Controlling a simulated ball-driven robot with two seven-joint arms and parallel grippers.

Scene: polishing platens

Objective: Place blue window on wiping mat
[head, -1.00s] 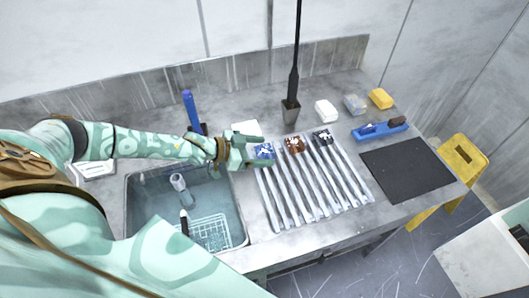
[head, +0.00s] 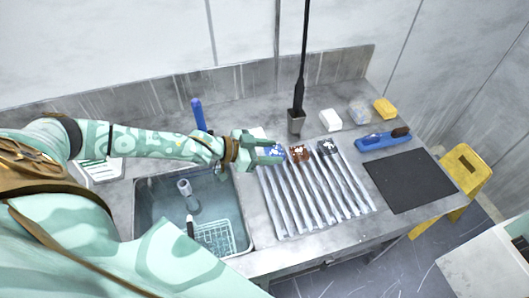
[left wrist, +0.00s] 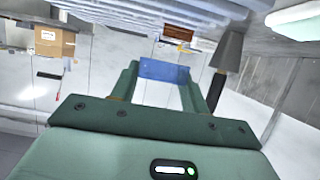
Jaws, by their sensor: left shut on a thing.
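The blue window (head: 272,151) is a small blue plate with a pale pattern, at the far left end of the slatted rack (head: 312,208). My left gripper (head: 274,152) is shut on it. The left wrist view shows the blue window (left wrist: 164,71) between the two green fingertips (left wrist: 163,75). I cannot tell whether it still touches the rack. The wiping mat appears to be the flat black mat (head: 411,181) on the right of the worktop, bare and well apart from my gripper. My right gripper is not in view.
A brown plate (head: 300,152) and a dark plate (head: 327,148) sit beside the blue window on the rack. A sink (head: 160,205) is at left.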

